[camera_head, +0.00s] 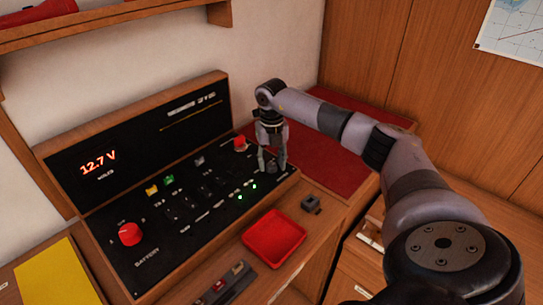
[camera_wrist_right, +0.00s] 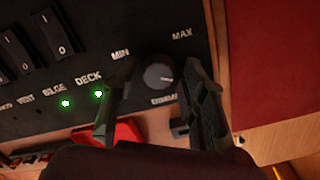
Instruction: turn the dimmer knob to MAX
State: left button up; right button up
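The dimmer knob (camera_wrist_right: 158,73) is a round dark grey knob on the black panel (camera_head: 185,240), with MIN printed to its upper left and MAX to its upper right. A small pale mark shows on the lower right part of its face. My right gripper (camera_wrist_right: 160,68) is open, with one finger on each side of the knob; a small gap seems to show on both sides. In the head view my right gripper (camera_head: 272,165) points down at the panel's right end, and its fingers largely hide the knob. My left gripper is not in view.
A red knob (camera_head: 240,143) stands just left of my right gripper, and a larger red battery knob (camera_head: 130,234) is at the panel's left. Switches and lit green lamps lie between. A red tray (camera_head: 273,238) and a small dark block (camera_head: 310,203) sit in front.

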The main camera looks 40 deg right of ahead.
aim_at(271, 165)
jog(key=shift+o, duration=0.6)
notch_tip(271, 165, up, 12)
dwell(0.6)
